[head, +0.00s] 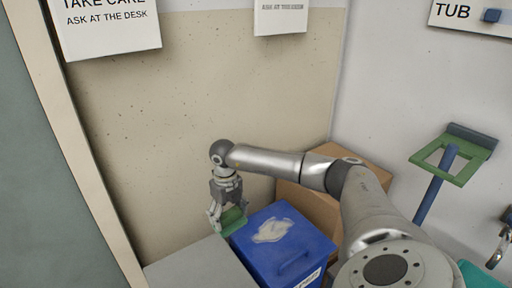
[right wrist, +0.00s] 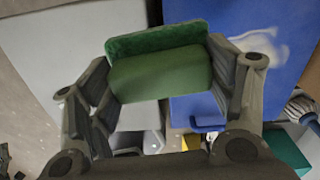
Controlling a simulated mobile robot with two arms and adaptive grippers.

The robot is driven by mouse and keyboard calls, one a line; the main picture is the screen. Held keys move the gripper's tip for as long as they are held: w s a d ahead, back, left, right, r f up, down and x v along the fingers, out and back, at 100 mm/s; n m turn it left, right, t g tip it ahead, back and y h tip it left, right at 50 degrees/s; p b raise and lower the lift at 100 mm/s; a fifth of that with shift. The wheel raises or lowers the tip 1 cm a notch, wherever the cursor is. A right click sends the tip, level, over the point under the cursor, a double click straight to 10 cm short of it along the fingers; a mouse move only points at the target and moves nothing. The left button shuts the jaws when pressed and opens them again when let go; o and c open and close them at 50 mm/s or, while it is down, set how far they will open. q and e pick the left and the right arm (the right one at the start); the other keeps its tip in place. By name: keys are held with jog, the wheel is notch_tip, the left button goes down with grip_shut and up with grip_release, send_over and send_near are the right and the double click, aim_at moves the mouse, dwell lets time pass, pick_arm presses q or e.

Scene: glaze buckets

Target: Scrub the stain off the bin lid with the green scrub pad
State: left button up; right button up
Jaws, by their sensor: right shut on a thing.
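My right gripper (head: 228,212) is shut on the green scrub pad (head: 233,221). It holds the pad at the left edge of the blue bin lid (head: 302,242); I cannot tell whether the pad touches the lid. A whitish stain (head: 272,231) shows on the left part of the lid, to the right of the pad. In the right wrist view the pad (right wrist: 158,75) sits between both fingers, and the stain (right wrist: 258,45) is on the blue lid (right wrist: 200,60) at the upper right. My left gripper is out of view.
A light grey surface (head: 195,268) is to the left of the blue bin. A cardboard box (head: 300,203) stands behind the bin, against the wall. A green and blue tool (head: 440,170) is at the right wall. A teal object (head: 478,277) is at the lower right.

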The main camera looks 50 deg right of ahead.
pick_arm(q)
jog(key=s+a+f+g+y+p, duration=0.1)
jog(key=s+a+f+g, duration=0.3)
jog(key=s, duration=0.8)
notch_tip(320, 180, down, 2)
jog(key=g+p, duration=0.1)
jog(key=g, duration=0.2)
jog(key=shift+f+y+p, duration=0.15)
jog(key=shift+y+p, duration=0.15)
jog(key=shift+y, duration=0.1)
pick_arm(e)
jog(key=s+d+m, duration=0.2)
jog(key=d+m, duration=0.8)
jog(key=m, duration=0.1)
jog(key=shift+r, duration=0.15)
